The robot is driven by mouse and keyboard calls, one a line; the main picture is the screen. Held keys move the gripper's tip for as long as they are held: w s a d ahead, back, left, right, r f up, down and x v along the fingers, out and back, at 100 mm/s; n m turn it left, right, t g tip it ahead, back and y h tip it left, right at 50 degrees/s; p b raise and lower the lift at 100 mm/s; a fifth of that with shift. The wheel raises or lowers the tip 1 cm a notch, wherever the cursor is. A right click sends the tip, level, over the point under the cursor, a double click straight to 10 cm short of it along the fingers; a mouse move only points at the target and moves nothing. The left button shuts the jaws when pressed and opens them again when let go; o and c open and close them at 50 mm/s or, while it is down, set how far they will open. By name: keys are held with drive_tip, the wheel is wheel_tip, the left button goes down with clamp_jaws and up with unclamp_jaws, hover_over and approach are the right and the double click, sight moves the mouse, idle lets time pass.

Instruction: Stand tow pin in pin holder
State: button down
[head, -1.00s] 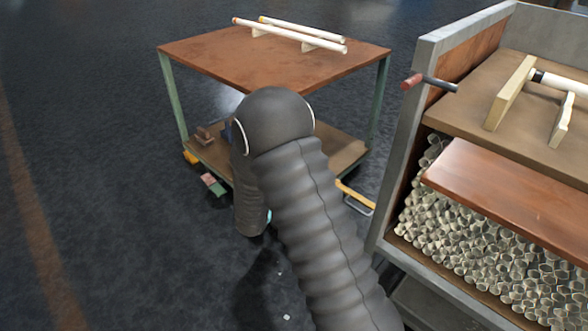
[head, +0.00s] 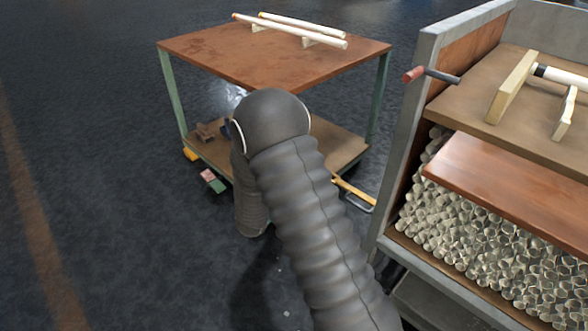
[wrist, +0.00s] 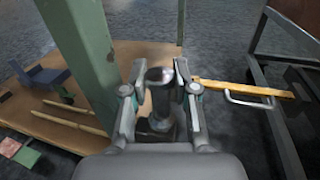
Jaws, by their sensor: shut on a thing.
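In the wrist view my gripper (wrist: 158,72) has its two fingers on either side of a dark grey upright cylinder, the tow pin (wrist: 158,92), and is shut on it. The pin is over the brown lower shelf (wrist: 125,60) of the cart, close to a green leg. A dark shape shows around the pin's lower end; I cannot tell whether it is the pin holder or whether the pin is in it. In the head view my arm hides the gripper and pin.
The cart's green leg (wrist: 85,50) stands close left of my gripper. A yellow bar (wrist: 240,88) with a metal handle sticks out at right. White tubes (head: 290,30) lie on the cart top (head: 220,50). A cabinet of glass tubing (head: 470,225) stands right. Floor at left is clear.

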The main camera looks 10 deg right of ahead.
drive_tip(key=shift+f, duration=0.45)
drive_tip(key=c, duration=0.8)
unclamp_jaws()
drive_tip(key=shift+a, duration=0.1)
drive_tip(key=v, duration=1.2)
